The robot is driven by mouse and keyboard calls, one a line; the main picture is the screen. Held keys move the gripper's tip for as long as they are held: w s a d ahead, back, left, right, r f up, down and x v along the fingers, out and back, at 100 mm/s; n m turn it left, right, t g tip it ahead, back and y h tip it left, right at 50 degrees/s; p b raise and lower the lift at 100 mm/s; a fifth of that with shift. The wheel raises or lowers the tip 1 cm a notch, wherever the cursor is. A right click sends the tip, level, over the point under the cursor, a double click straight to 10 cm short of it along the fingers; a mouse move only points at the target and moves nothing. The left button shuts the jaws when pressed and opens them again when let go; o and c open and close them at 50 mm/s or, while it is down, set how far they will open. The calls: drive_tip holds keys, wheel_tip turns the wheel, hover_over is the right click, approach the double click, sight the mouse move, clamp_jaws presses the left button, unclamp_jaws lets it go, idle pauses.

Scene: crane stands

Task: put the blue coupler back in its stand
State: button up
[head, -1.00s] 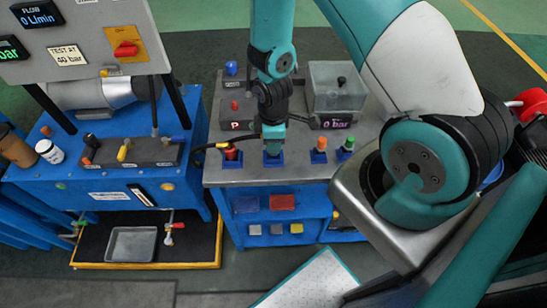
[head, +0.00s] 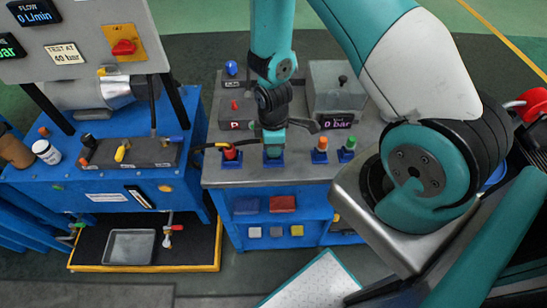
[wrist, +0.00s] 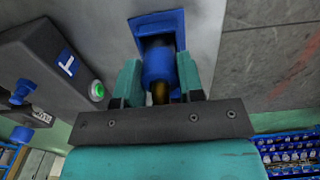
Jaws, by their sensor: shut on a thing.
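The blue coupler (wrist: 158,64) is between the two teal fingers of my gripper (wrist: 158,82) in the wrist view, with a brass end toward the palm. My gripper is shut on it. The coupler's far end meets the blue stand (wrist: 150,24); I cannot tell whether it is fully seated. In the head view my gripper (head: 273,146) points down over this stand (head: 273,161) at the bench's front edge, and the coupler is mostly hidden by the fingers.
In the head view, a red coupler (head: 230,153) stands to the left; an orange coupler (head: 320,144) and a green coupler (head: 348,143) stand to the right. A box with a green button (wrist: 97,92) is near my gripper in the wrist view.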

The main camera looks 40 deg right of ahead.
drive_tip(key=shift+f, duration=0.45)
drive_tip(key=o, duration=1.1)
drive_tip(key=shift+c, duration=0.2)
drive_tip(key=shift+r, duration=0.1)
drive_tip(key=shift+r+p, duration=1.85)
drive_tip(key=shift+r, duration=0.7)
drive_tip(key=shift+f, duration=0.1)
wheel_tip(320, 180, up, 18)
drive_tip(key=b, duration=0.1)
drive_tip(key=shift+f+b, duration=0.25)
drive_tip(key=shift+b, duration=0.1)
